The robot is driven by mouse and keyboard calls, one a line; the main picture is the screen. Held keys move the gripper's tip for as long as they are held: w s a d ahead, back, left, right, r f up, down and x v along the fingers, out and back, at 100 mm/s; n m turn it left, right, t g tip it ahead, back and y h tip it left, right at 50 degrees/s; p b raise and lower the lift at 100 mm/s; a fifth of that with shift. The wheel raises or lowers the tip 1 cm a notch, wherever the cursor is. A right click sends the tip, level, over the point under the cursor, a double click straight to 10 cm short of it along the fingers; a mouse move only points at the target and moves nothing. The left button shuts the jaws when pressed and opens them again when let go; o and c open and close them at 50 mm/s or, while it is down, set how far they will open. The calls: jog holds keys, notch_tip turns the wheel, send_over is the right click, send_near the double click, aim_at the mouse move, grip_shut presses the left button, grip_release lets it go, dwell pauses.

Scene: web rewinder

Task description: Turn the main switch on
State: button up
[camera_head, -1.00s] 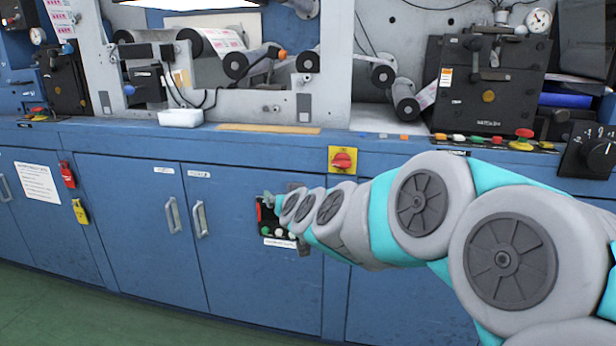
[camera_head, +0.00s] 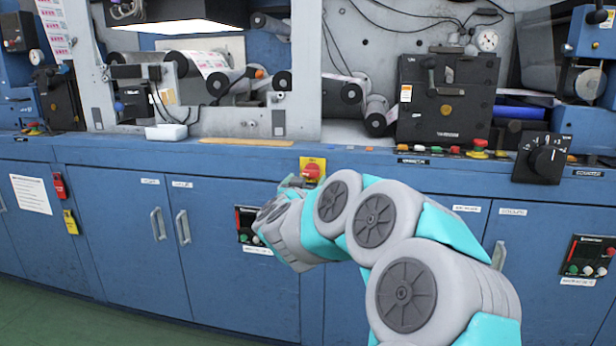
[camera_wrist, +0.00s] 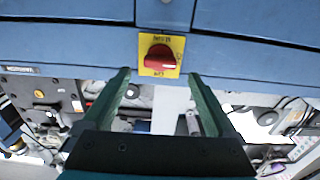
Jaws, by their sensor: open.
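The main switch (camera_head: 312,170) is a red rotary knob on a yellow plate, on the blue cabinet front just below the worktop edge. In the wrist view the red knob (camera_wrist: 159,58) sits on its yellow plate just beyond the fingertips, with its grip lying across the picture. My gripper (camera_wrist: 158,77) is open, its two green fingers apart with nothing between them. The fingers appear apart from the knob. In the head view my gripper (camera_head: 293,181) is just below and left of the switch, partly hidden by my arm.
A small control panel (camera_head: 247,226) is on the cabinet left of my arm, and another panel (camera_head: 587,257) is at the far right. A black rotary dial (camera_head: 543,158) stands at the worktop's right. Cabinet door handles (camera_head: 183,228) stick out. A white tray (camera_head: 166,132) sits above.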

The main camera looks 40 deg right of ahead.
aim_at(310, 174)
jog(key=shift+x, duration=1.95)
jog(key=c, duration=1.4)
